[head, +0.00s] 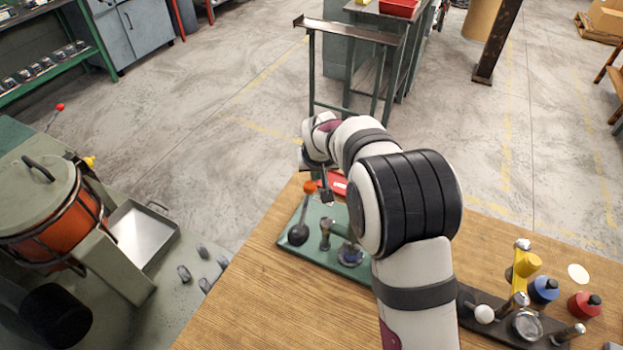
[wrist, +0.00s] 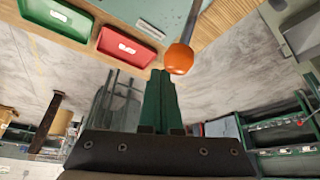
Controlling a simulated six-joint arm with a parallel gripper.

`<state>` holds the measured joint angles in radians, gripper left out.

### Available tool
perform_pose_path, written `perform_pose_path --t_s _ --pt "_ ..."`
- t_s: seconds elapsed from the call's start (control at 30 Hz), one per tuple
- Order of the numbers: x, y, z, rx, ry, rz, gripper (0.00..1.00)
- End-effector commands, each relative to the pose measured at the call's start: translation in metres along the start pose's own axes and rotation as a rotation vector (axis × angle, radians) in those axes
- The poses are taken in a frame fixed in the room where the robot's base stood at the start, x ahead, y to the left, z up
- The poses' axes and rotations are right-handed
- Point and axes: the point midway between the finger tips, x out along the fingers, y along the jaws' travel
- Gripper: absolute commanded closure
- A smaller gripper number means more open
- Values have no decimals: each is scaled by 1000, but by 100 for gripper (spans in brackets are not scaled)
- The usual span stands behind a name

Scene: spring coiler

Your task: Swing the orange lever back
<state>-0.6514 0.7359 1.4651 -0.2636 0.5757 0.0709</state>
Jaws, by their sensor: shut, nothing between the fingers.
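The lever has an orange knob (head: 309,187) on a grey rod that rises from a dark round base (head: 298,235) at the left end of a green plate (head: 285,247). It stands close to upright in the head view. My gripper (head: 327,197) is shut and empty, just right of the knob. In the wrist view the orange knob (wrist: 179,59) and part of its rod show just beyond and right of my shut fingertips (wrist: 159,76). I cannot tell whether they touch. The lever's base is outside the wrist view.
A short dark post (head: 325,232) and a blue-rimmed part (head: 350,254) stand on the plate. A red tray (wrist: 126,46) and a green tray (wrist: 58,17) lie on the wooden bench. A dark fixture with a yellow handle (head: 527,264) is at right. Bare wood lies in front.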

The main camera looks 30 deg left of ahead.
Motion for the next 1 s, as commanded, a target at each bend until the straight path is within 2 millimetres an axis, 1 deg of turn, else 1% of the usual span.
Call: perform_pose_path --t_s 0.53,1.0 --pt "-1 -1 1 0 0 0 100" --pt "-18 -12 26 1 -9 1 100"
